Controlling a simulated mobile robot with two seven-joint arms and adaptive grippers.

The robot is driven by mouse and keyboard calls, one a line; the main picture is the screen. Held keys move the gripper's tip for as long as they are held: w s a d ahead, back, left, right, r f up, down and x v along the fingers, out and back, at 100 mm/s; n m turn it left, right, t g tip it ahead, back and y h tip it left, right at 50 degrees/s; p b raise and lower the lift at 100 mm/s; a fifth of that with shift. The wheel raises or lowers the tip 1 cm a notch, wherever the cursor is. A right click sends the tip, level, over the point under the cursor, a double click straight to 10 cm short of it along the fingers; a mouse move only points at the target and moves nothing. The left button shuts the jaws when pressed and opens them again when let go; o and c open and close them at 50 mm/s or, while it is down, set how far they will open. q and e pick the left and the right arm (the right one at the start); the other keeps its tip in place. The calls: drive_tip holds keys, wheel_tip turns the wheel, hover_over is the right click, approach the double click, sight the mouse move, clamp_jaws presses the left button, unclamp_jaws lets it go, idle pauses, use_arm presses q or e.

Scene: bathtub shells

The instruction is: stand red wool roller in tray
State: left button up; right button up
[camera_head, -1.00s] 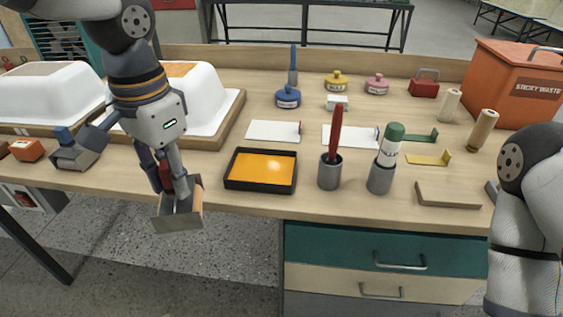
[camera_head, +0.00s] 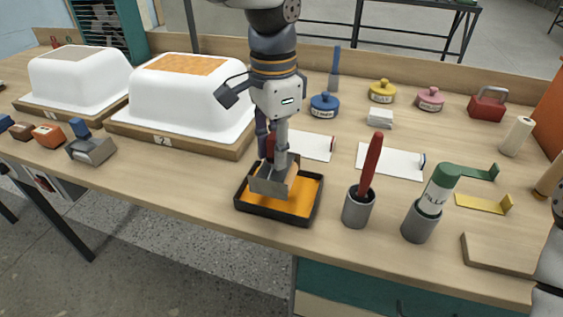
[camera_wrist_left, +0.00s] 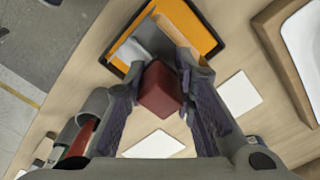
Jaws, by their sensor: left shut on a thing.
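The red wool roller (camera_head: 268,183) has a red handle, a grey metal frame and a tan part beside it. My left gripper (camera_head: 274,150) is shut on its red handle, which shows between the fingers in the left wrist view (camera_wrist_left: 158,90). The roller's frame points down within the outline of the black tray (camera_head: 313,208), over its orange floor. I cannot tell whether it touches the tray. The tray also shows at the top of the left wrist view (camera_wrist_left: 222,43). My right gripper is not in view.
Right of the tray stand a grey cup (camera_head: 357,211) with a red-handled tool and another cup (camera_head: 418,226) with a green-capped tube. White tub shells (camera_head: 190,100) stand at left. A blue-handled tool (camera_head: 90,150) lies before them. White cards (camera_head: 390,161) lie behind.

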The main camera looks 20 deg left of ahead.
use_arm(q)
drive_tip(key=shift+w+d+f, duration=0.2)
drive_tip(key=shift+f, duration=0.75)
drive_tip(key=shift+w+d+f, duration=0.15)
drive_tip(key=shift+f, duration=0.8)
drive_tip(key=shift+f, duration=0.15)
drive_tip(key=o, duration=1)
drive_tip(key=shift+o, duration=0.2)
wheel_tip(320, 180, up, 12)
drive_tip(key=shift+r, duration=0.15)
